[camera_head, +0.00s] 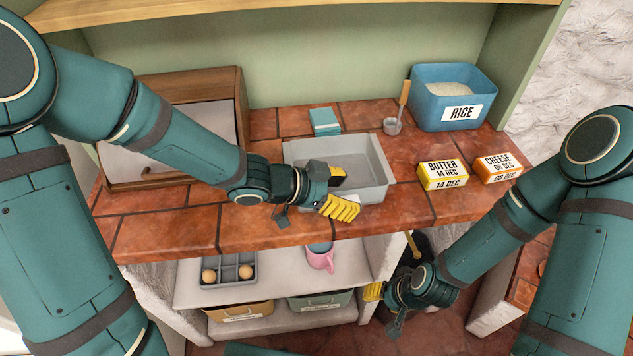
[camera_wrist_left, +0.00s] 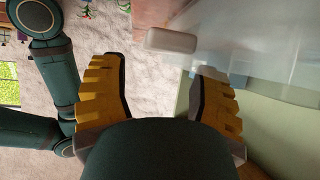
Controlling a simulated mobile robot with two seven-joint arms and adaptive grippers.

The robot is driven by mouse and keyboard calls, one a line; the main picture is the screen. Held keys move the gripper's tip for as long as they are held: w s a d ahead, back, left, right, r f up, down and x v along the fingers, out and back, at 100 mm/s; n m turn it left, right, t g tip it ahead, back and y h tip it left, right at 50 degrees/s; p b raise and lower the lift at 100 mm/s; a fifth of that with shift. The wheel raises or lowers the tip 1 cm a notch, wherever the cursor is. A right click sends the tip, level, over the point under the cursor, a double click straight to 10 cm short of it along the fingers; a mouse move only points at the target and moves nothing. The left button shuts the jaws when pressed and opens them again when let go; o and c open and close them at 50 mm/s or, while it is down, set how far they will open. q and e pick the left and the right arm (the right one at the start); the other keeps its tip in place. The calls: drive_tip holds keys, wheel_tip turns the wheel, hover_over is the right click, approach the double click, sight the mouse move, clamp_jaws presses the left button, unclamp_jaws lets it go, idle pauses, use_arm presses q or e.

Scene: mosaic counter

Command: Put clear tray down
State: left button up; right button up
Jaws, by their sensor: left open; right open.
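The clear tray (camera_head: 371,168) is a grey, see-through, open box on the tiled counter, and it looks empty. My left gripper (camera_head: 342,192) is open at the tray's near wall. One yellow finger shows in front of that wall and the other finger shows over the tray's inside. The left wrist view shows the two yellow fingers (camera_wrist_left: 165,95) wide apart, with a see-through sheet of the tray (camera_wrist_left: 270,45) at the upper right. My right gripper (camera_head: 378,305) is open and low, beside the shelf under the counter; its fingers are partly hidden.
A blue rice bin (camera_head: 425,93), a butter box (camera_head: 443,174) and a cheese box (camera_head: 498,167) stand right of the tray. A teal box (camera_head: 324,121) and a scoop (camera_head: 393,126) are behind it. A wooden cabinet (camera_head: 205,90) stands left.

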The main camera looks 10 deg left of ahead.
use_arm(q)
drive_tip(key=p+v, duration=0.4)
drive_tip(key=v, duration=0.5)
drive_tip(key=shift+a, duration=0.2)
drive_tip(key=shift+s, duration=0.1)
